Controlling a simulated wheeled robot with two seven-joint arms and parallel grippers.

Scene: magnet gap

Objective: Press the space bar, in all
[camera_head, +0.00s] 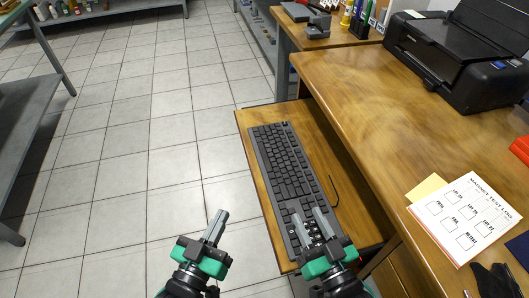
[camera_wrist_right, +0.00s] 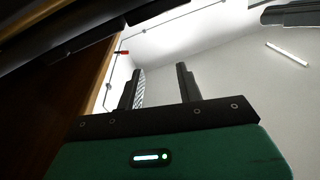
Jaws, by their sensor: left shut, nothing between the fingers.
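A dark keyboard (camera_head: 284,170) lies lengthwise on a pull-out wooden tray at the desk's left side. I cannot pick out its space bar among the small keys. My right gripper (camera_head: 308,216) is over the near end of the keyboard, its two fingers apart and covering some keys; contact cannot be told. In the right wrist view its fingers (camera_wrist_right: 158,82) stand apart with nothing between them. My left gripper (camera_head: 220,218) is shut and empty, left of the keyboard, over the tiled floor.
The wooden tray (camera_head: 247,131) sits beside and below the desk top (camera_head: 365,95). A printer (camera_head: 460,55) and a paper log sheet (camera_head: 464,218) lie on the desk. A black cable (camera_head: 334,190) lies right of the keyboard. The floor (camera_head: 150,140) at left is clear.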

